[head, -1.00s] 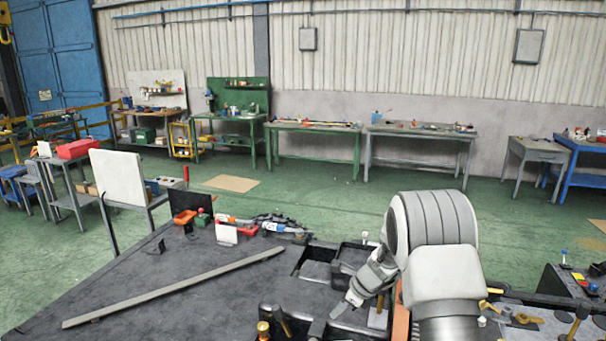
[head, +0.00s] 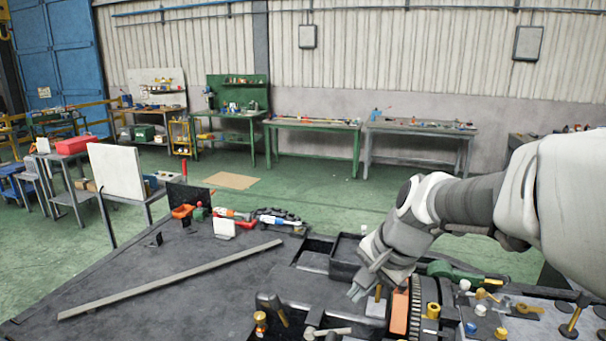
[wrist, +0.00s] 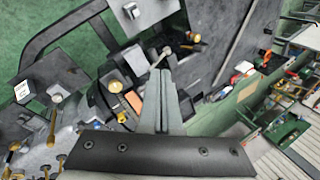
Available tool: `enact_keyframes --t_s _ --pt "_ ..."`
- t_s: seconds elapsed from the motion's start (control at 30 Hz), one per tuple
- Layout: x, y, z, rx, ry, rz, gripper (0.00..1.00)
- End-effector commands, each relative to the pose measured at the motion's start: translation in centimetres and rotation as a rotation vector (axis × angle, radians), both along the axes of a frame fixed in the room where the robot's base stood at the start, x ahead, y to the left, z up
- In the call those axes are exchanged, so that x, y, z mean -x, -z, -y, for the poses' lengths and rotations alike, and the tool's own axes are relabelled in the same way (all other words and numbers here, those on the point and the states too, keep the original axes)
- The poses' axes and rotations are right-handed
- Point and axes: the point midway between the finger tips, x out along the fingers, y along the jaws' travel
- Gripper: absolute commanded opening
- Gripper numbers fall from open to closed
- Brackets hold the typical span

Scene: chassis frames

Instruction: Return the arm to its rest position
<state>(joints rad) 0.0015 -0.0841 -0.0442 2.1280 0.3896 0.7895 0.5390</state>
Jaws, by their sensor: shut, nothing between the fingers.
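My gripper (head: 357,291) is at the right of the middle in the head view, low over the dark worktop (head: 190,275) and its black trays. My arm reaches in from the right edge. In the wrist view the two fingers (wrist: 160,75) lie together along their length, with nothing between them. The fingers are shut and point down towards the trays and small parts. Whether the fingertips touch anything below cannot be told.
An orange block (head: 399,312) and a black ring-shaped part stand just right of my gripper. Black trays (head: 345,262) lie around it. A long grey bar (head: 170,280) lies on the worktop's left. Tools (head: 235,215) sit at the far edge.

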Motion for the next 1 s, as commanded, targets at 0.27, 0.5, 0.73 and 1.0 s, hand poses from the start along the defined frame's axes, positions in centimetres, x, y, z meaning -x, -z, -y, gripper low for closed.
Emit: enact_keyframes --t_s 0.27,0.5,0.73,1.0 --pt "8.5 -1.2 1.5 0.244 -0.327 0.138 0.00" --pt "14.4 -0.5 3.2 0.460 -0.566 0.213 0.00" --pt "17.0 0.3 4.2 0.570 -0.675 0.235 0.00" --pt "17.2 0.3 4.3 0.581 -0.688 0.235 0.00"
